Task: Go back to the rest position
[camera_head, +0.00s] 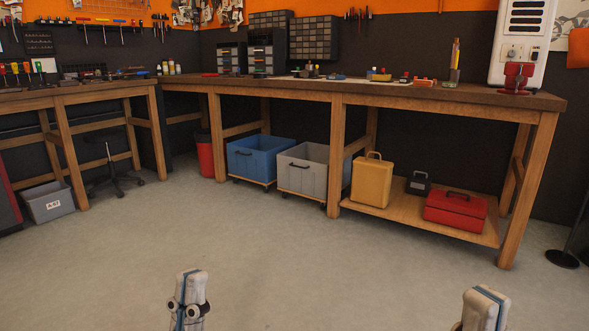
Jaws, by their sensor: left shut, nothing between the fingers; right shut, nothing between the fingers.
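My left gripper (190,284) shows at the bottom edge of the head view, left of the middle. It points up and its fingers are together with nothing between them. My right gripper (485,300) shows at the bottom edge on the right, also shut and empty. Both are over bare floor, well apart from each other and touching nothing. The arms behind them are out of view.
A long wooden workbench (400,95) runs along the back wall, with another bench (75,90) at the left. Beneath are a blue bin (252,160), a grey bin (303,170), a yellow case (372,183) and a red toolbox (456,212). The grey floor (330,260) in front is clear.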

